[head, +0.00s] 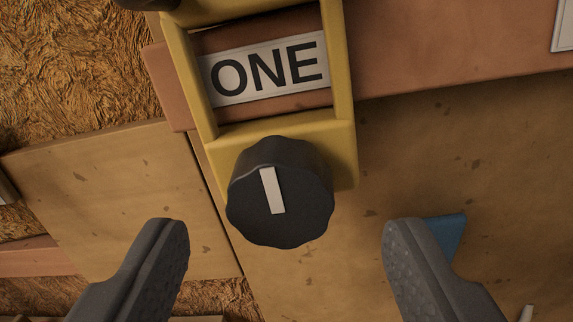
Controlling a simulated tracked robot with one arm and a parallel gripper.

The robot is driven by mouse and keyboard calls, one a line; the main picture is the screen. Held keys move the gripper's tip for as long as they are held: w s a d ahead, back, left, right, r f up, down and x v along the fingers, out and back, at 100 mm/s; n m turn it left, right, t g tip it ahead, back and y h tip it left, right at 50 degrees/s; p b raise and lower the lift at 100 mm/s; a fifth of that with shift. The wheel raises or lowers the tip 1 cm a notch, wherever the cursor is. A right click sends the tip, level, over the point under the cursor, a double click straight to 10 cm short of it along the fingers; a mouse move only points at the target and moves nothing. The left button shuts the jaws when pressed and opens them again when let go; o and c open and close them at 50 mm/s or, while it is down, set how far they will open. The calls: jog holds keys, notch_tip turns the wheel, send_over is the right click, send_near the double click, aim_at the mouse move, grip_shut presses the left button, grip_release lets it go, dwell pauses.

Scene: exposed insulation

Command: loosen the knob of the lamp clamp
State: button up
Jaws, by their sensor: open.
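The black knob (281,195) with a scalloped rim and a white pointer line sits at the lower end of the yellow lamp clamp (343,60). The pointer line is nearly vertical, its top leaning slightly left. A white label reading "ONE" (268,70) shows inside the clamp's frame. My gripper (278,245) is open, with one grey finger at the lower left and one at the lower right. The knob lies between and above the fingertips in the picture, and neither finger appears to touch it. The clamp's top end is cut off by the frame edge.
A reddish-brown beam (440,45) runs behind the clamp. Fibrous insulation (70,60) shows at the upper left. Speckled tan boards (110,190) lie below. A blue piece (445,235) is partly hidden behind the right finger. A white plate (563,25) is at the upper right edge.

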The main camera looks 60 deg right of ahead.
aim_at(284, 218)
jog(key=shift+p+x, duration=0.4)
jog(key=shift+x, duration=1.1)
jog(key=shift+f, duration=0.1)
jog(key=c, duration=1)
jog(key=shift+a, duration=0.25)
jog(key=shift+d, duration=0.15)
